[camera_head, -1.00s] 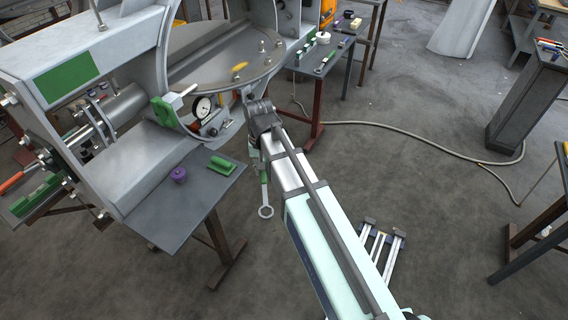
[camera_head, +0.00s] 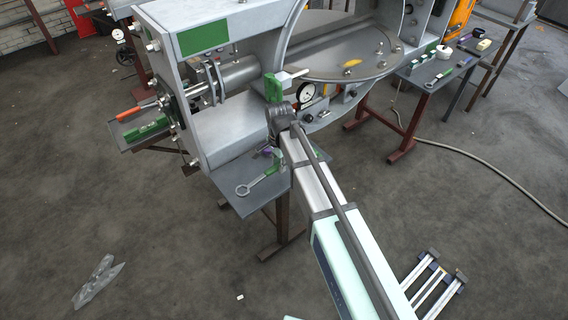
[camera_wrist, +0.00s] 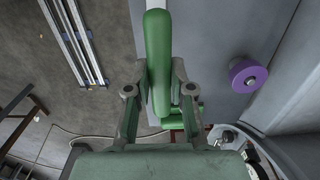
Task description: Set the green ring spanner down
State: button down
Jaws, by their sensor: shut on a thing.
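The green ring spanner has a green handle (camera_wrist: 158,50) and a grey ring end (camera_head: 243,190). My gripper (camera_wrist: 158,85) is shut on the handle, with one finger on each side of it in the wrist view. In the head view the spanner shows over the small grey side table (camera_head: 226,184), its ring end toward the lower left. I cannot tell whether it touches the table top. The gripper itself is mostly hidden behind my arm in the head view.
A purple knob-like part (camera_wrist: 247,76) stands on the table beside the spanner. A green piece (camera_wrist: 191,122) lies close to my fingers. The large grey machine with a dial gauge (camera_head: 306,93) rises right behind the table.

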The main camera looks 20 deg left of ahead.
dwell(0.3)
jog(key=shift+f+b, duration=1.45)
jog(key=shift+f, duration=1.85)
jog(key=c, duration=1.3)
grip_release()
jog(key=shift+c, duration=0.2)
jog(key=o, duration=0.6)
notch_tip(320, 180, up, 12)
jog(key=shift+d+r, duration=0.1)
